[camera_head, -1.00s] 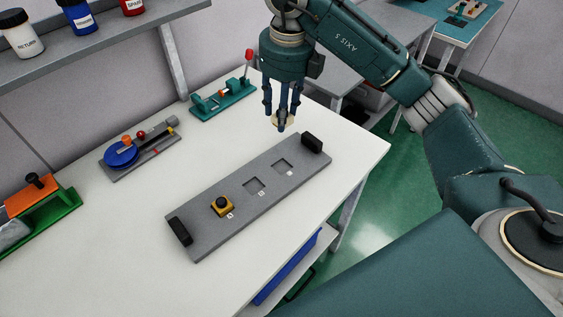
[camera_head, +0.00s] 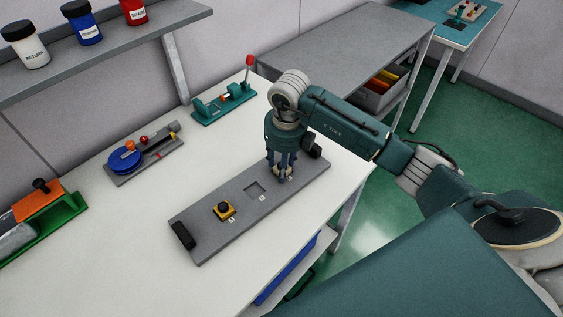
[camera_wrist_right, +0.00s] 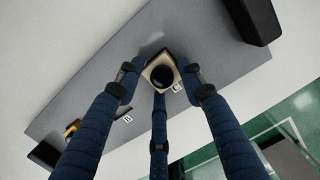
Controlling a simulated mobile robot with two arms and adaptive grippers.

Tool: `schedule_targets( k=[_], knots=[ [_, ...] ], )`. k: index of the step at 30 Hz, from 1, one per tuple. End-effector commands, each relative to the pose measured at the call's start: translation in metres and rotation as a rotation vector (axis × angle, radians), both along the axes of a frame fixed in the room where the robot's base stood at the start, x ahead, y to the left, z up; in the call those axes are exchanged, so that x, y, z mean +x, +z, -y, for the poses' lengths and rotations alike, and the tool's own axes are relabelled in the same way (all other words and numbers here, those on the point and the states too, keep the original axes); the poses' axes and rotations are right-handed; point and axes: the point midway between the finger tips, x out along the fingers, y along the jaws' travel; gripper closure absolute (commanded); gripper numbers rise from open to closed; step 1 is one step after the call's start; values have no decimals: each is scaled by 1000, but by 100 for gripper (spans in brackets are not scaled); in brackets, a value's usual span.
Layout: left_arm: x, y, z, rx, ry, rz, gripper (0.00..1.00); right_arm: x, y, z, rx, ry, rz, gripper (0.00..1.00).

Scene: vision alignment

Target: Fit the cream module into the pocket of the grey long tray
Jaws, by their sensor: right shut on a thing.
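The grey long tray (camera_head: 215,237) lies on the white table with a row of square pockets. A yellow module (camera_head: 225,210) with a black knob sits in the pocket nearest the left end. The middle pocket (camera_head: 254,190) is empty. My right gripper (camera_head: 283,171) points down over the pocket nearest the right end. My left gripper is not in view.
Black handles stand at both tray ends; the left one (camera_head: 183,235) is clear, the right one (camera_head: 312,146) is close beside my gripper. A blue-disc fixture (camera_head: 127,160), a teal fixture (camera_head: 224,103) and a green fixture (camera_head: 62,212) stand behind. The table's front is clear.

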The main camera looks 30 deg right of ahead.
Motion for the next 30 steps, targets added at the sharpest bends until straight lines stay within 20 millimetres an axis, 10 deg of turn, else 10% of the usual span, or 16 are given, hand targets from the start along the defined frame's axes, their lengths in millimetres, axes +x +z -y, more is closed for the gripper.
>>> schedule_targets(
  k=[10,11,13,30],
  knots=[
    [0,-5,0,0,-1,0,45,0,-5,0,0,0,1,92],
    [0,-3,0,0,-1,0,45,0,-3,0,1,0,1,56],
    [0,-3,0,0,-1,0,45,0,-2,0,1,0,1,43],
    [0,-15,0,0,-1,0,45,-2,32,0,-1,2,7,43]
  ],
)
